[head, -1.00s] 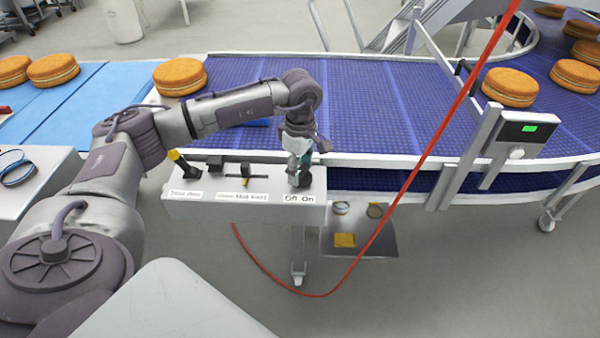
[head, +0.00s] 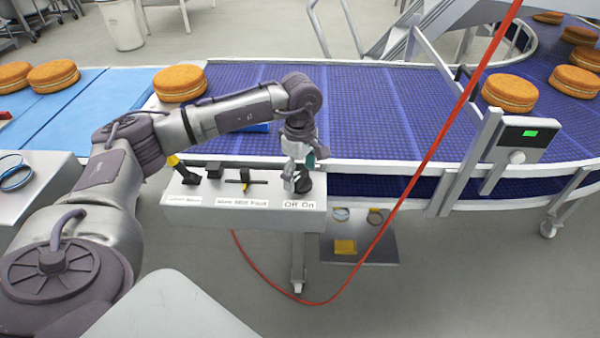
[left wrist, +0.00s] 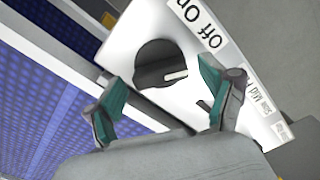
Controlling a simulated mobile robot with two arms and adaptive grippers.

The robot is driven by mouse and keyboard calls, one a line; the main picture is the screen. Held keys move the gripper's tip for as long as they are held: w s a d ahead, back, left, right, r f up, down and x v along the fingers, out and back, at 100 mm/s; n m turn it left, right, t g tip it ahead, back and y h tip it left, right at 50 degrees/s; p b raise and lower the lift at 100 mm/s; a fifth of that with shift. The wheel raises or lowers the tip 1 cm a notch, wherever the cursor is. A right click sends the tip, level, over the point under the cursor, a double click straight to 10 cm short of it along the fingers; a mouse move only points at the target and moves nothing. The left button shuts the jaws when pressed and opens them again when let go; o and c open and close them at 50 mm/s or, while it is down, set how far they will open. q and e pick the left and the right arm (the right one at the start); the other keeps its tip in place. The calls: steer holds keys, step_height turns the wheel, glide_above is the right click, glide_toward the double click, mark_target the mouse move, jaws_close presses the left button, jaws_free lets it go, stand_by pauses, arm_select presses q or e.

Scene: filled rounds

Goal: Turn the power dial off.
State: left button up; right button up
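The power dial (left wrist: 153,64) is a dark round knob on the white control box (head: 245,212), beside the label "Off On" (left wrist: 201,27). In the left wrist view a pale mark lies on the dial's right side; I cannot tell for certain which word it points to. The dial also shows in the head view (head: 305,183), partly behind my left gripper (head: 298,172). In the left wrist view my left gripper (left wrist: 165,103) has its two green-padded fingers spread wide, with nothing between them. The dial lies just beyond the fingertips, apart from them. My right gripper is not in view.
The blue conveyor (head: 375,110) runs behind, carrying round cakes (head: 180,83). A red cable (head: 425,160) hangs right of the box.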

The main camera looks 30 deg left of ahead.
mark_target(300, 174)
arm_select(q)
step_height(300, 174, up, 12)
stand_by(0.6)
stand_by(0.5)
